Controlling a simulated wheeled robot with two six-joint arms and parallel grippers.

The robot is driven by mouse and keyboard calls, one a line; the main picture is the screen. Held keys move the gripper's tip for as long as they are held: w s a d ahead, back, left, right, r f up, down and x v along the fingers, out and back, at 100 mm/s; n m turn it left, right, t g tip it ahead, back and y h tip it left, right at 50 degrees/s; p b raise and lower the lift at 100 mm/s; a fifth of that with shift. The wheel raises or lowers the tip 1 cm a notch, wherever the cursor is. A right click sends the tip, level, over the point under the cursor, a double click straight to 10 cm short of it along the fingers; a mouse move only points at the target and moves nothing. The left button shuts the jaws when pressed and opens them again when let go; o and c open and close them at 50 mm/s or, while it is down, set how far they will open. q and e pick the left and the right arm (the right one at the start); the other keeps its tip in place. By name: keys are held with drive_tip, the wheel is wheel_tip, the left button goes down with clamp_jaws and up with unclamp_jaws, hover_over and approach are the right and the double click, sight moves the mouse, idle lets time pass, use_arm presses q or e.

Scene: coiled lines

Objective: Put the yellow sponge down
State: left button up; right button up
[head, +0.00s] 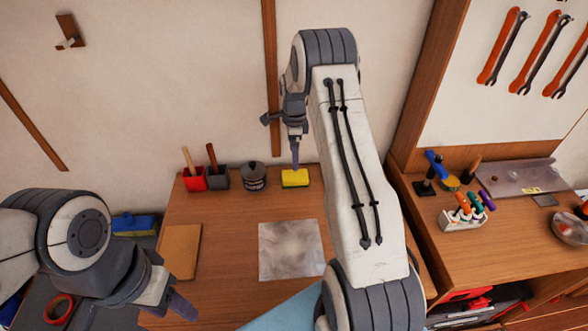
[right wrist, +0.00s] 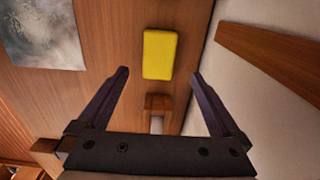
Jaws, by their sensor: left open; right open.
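The yellow sponge (head: 295,178) lies on the wooden table near its back edge, by the wall. In the right wrist view the sponge (right wrist: 159,55) sits beyond the fingertips, with nothing gripping it. My right gripper (head: 295,160) points down just above the sponge in the head view. Its two fingers are wide apart and empty in the right wrist view (right wrist: 161,75). My left gripper (head: 178,302) is low at the left, over the front of the table, open and apart from the sponge.
A dark lidded pot (head: 253,176) and red (head: 193,180) and dark (head: 217,178) holders stand left of the sponge. A grey stained sheet (head: 291,251) and a brown board (head: 181,250) lie nearer. A bench with a tool holder (head: 465,217) stands at right. Bare table lies around the sheet.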

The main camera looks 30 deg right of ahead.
drive_tip(key=s+a+r+n, duration=0.5)
drive_tip(key=a+r+n, duration=0.2)
drive_tip(key=a, duration=0.5)
drive_tip(key=s+a+r+n, duration=0.4)
drive_tip(key=a+r+n, duration=0.2)
drive_tip(key=a, duration=0.6)
drive_tip(key=s+a+r+n, duration=0.1)
drive_tip(key=s+a+n, duration=0.3)
drive_tip(key=s+n, duration=0.4)
drive_tip(key=s+a+r+n+y, duration=0.1)
drive_tip(key=s+a+n, duration=0.3)
drive_tip(key=s+n, duration=0.5)
drive_tip(key=s, duration=0.8)
drive_tip(key=shift+s+r+n, duration=0.15)
drive_tip(key=shift+s+n, duration=0.15)
drive_tip(key=shift+s, duration=0.05)
